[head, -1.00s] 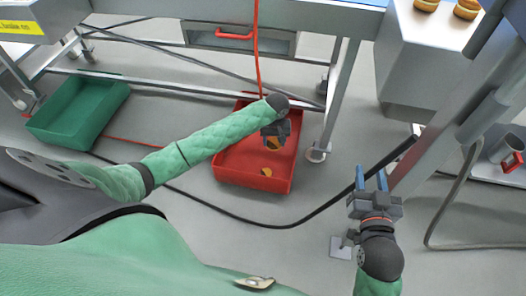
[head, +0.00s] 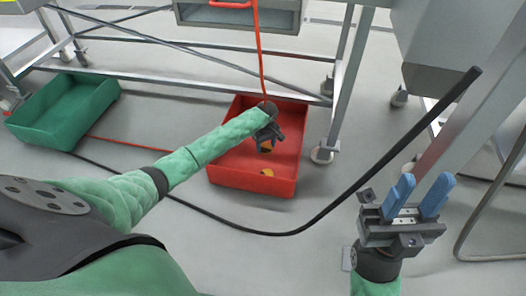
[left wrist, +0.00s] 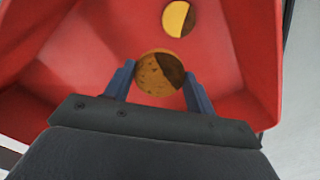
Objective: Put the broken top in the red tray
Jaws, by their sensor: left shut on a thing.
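The red tray (head: 252,184) stands on the floor in the middle of the head view, and its red inside fills much of the left wrist view (left wrist: 60,70). My left gripper (head: 267,143) is over the tray, shut on a round brown top (left wrist: 158,73) with a dark part on its right side. This held top shows below the gripper in the head view (head: 268,148); its height above the tray bottom is hard to tell. A second yellow-and-dark piece (left wrist: 178,18) lies in the tray, apart from the held one. My right gripper (head: 421,190) is open and empty at the right.
A green tray (head: 62,112) stands on the floor at the left. A metal-framed table (head: 343,80) with a drawer stands behind the red tray. A black cable (head: 225,222) runs across the floor in front, and a red cord (head: 260,60) hangs behind the tray.

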